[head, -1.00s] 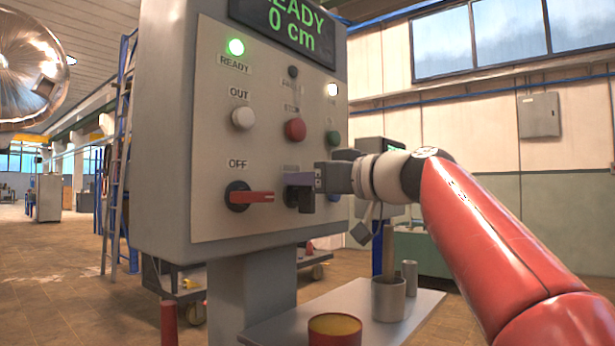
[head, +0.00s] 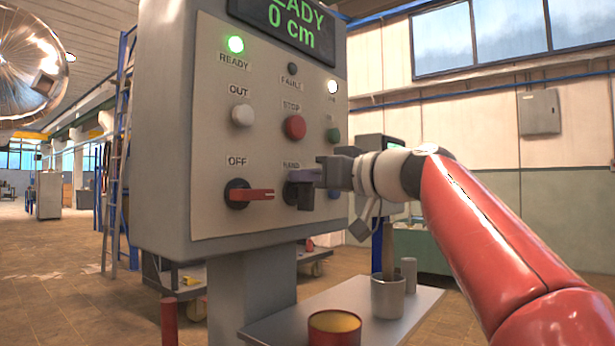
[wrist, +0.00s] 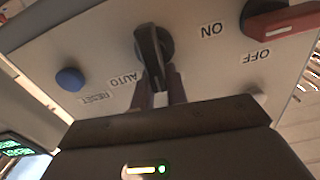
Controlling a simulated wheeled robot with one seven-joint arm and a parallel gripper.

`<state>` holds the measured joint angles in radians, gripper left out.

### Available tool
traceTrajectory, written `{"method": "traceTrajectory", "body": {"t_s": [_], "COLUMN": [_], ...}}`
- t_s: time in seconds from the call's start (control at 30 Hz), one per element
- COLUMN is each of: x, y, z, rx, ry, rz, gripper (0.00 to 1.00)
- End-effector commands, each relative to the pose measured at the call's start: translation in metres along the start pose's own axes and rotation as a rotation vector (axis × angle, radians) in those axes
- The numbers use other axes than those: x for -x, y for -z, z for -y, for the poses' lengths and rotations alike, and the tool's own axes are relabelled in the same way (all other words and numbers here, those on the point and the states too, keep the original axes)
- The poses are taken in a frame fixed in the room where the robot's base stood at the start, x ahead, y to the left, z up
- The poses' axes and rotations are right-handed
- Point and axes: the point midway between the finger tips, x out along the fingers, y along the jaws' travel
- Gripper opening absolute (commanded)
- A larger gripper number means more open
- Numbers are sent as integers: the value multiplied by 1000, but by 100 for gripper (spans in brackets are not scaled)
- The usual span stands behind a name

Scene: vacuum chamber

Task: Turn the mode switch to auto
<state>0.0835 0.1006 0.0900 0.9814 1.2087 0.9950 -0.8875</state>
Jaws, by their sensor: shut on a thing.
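The mode switch is a black rotary knob (head: 305,199) low on the grey control panel, under a label that reads HAND. In the wrist view, which shows the panel upside down, the knob (wrist: 150,47) points its handle down toward my gripper, with the AUTO label to its left. My gripper (head: 303,176) is at the knob in the head view. In the wrist view its fingers (wrist: 157,92) lie on both sides of the handle's end, shut on it. The fingers hide part of the knob and the panel behind them.
A red-handled switch (head: 255,195) marked OFF sits close to the left of the knob. A blue RESET button (wrist: 70,79) is on the other side. Red STOP (head: 294,127) and white OUT (head: 242,115) buttons are above. A shelf (head: 275,333) with cups stands below.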

Motion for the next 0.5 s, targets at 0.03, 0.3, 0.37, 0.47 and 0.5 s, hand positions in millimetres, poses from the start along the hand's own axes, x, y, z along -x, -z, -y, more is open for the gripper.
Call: {"method": "traceTrajectory", "body": {"t_s": [0.03,0.3,0.37,0.47,0.5], "x": [0,0,0,0,0], "y": [0,-1,-2,-3,-3], "z": [-1,-8,-9,-11,-12], "rx": [-31,-258,-316,-411,-449], "ry": [1,0,0,0,0], "rz": [2,3,3,3,3], "gripper": [0,0,0,0,0]}}
